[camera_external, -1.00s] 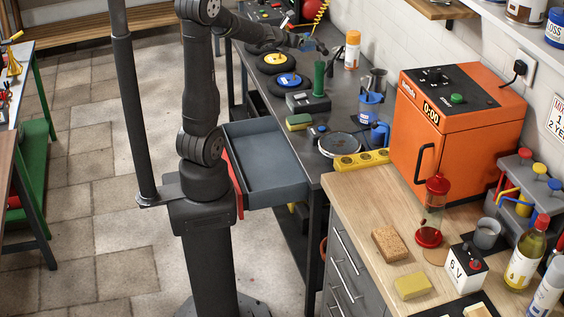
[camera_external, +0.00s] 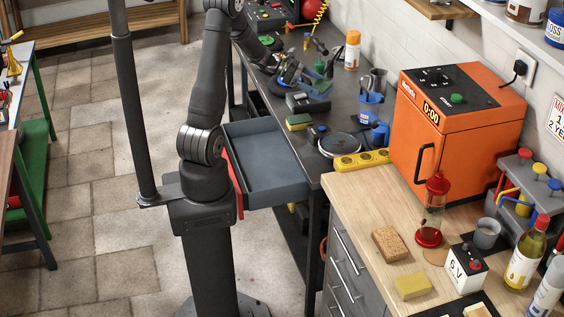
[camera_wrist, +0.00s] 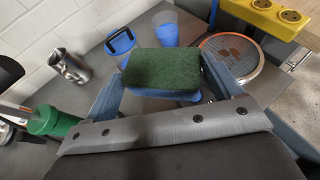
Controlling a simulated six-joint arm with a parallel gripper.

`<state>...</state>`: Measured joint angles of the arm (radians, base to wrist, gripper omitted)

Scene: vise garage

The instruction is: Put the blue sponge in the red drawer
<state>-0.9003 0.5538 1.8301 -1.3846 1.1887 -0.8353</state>
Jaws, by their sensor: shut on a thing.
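The blue sponge has a green scouring top and a blue body, and fills the middle of the wrist view (camera_wrist: 163,72). My gripper (camera_wrist: 165,90) is shut on it, with one blue finger on each side. In the external view my gripper (camera_external: 308,84) is over the dark workbench, behind the grey device; the sponge is small and hard to pick out there. The red drawer (camera_external: 235,178) is pulled out from the bench; its grey inside is empty. The drawer is nearer the camera and left of my gripper.
A green-and-yellow sponge (camera_external: 299,121) lies on the bench near the drawer. A round plate (camera_external: 340,146), a blue caddy (camera_external: 370,106), a metal jug (camera_wrist: 70,67) and a yellow socket strip (camera_external: 361,160) stand close by. A green cylinder (camera_wrist: 54,122) is beside my gripper.

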